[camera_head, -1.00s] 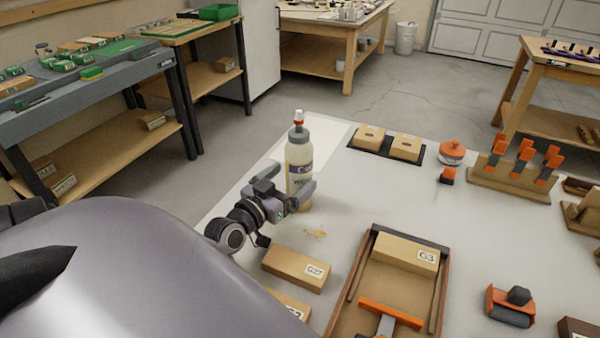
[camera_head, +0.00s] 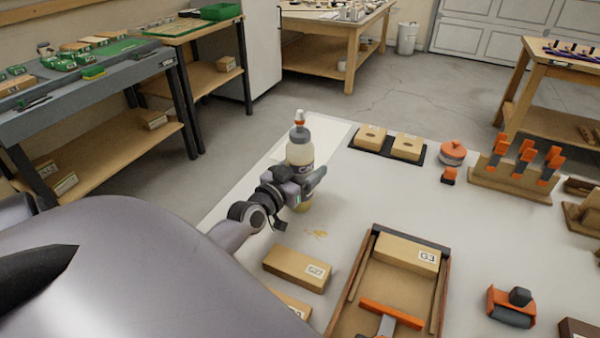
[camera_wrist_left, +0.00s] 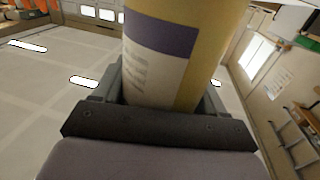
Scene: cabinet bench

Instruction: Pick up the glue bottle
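The glue bottle (camera_head: 299,152) stands upright on the light bench top, with a pale body, a grey shoulder and a red and white nozzle. My left gripper (camera_head: 309,176) is around its lower body, one finger on the near side; the far finger is hidden by the bottle. In the left wrist view the bottle (camera_wrist_left: 165,60), with its purple and white label, fills the space between the fingers of the gripper (camera_wrist_left: 162,88). The fingers lie very close along both sides; I cannot tell whether they press on it. My right gripper is not in view.
A wooden block (camera_head: 296,268) and a tray (camera_head: 347,285) holding a block lie in front of the bottle. A black mat (camera_head: 386,153) with two blocks lies behind right. An orange-lidded pot (camera_head: 452,152) and tool rack (camera_head: 510,184) stand right. The bench centre is clear.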

